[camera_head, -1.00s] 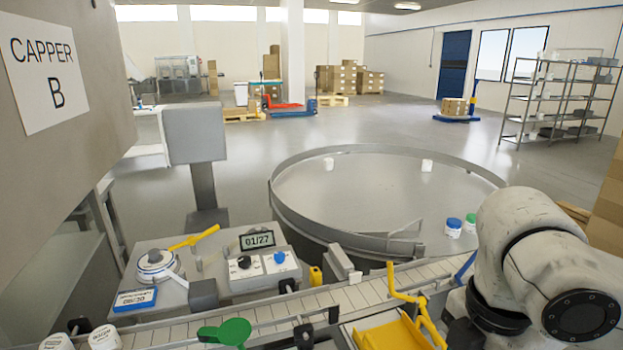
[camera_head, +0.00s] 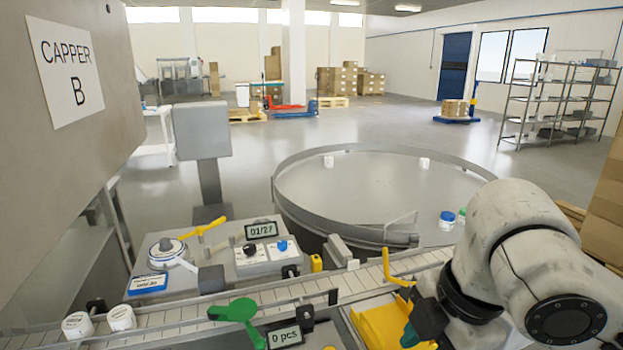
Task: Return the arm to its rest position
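My white arm (camera_head: 540,265) fills the lower right, bent over the conveyor's right end. A dark piece at its lower left, with a teal tip, looks like part of my gripper (camera_head: 418,328). It is over or beside the yellow tray (camera_head: 378,330); I cannot tell whether it touches the tray. My arm hides the rest of it, so its fingers and anything between them cannot be made out.
The conveyor (camera_head: 190,317) crosses the front, with two white-capped jars (camera_head: 121,317) at its left. A round steel table (camera_head: 300,212) behind it carries several jars. The capper panel (camera_head: 100,150) stands close at left.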

